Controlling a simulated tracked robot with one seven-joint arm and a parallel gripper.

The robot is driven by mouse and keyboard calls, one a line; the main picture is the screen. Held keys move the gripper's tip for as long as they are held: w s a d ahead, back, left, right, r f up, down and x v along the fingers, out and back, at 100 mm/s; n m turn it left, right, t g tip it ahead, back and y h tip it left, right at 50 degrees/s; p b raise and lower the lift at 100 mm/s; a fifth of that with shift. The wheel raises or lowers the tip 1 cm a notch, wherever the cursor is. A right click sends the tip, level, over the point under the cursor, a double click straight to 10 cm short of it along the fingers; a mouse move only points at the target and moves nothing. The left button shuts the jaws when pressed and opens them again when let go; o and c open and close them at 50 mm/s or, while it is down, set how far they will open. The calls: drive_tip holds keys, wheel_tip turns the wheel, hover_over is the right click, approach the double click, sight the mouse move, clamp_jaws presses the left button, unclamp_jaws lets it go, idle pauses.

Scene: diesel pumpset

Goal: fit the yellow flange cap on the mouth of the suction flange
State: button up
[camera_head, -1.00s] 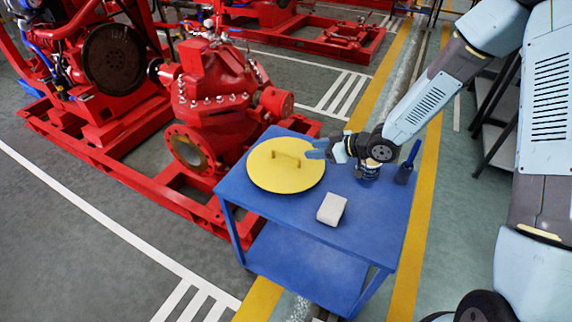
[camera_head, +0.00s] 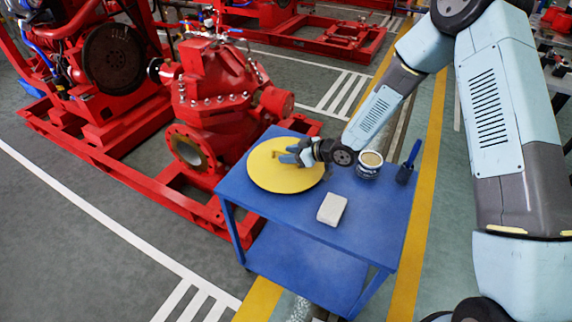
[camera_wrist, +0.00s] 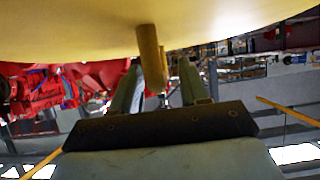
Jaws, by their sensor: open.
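The yellow flange cap (camera_head: 268,175) is a round disc lying flat on the blue cart, with a bar handle on its upper face. My gripper (camera_head: 285,154) is over the cap at its handle. In the wrist view, the handle (camera_wrist: 149,60) stands between the two open fingers (camera_wrist: 158,82), and the cap face (camera_wrist: 70,30) fills the top of the picture. In the head view the gripper hides most of the handle. The suction flange (camera_head: 189,150) is a red ring with an open mouth, low on the red pump, left of the cart.
The blue cart (camera_head: 300,222) also bears a white block (camera_head: 332,208), a tin (camera_head: 369,165) and a dark brush-like tool (camera_head: 406,168). The red base frame (camera_head: 140,180) runs below the pump. Floor in front of it is clear.

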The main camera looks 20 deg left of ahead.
drive_tip(key=shift+x, duration=0.75)
clamp_jaws()
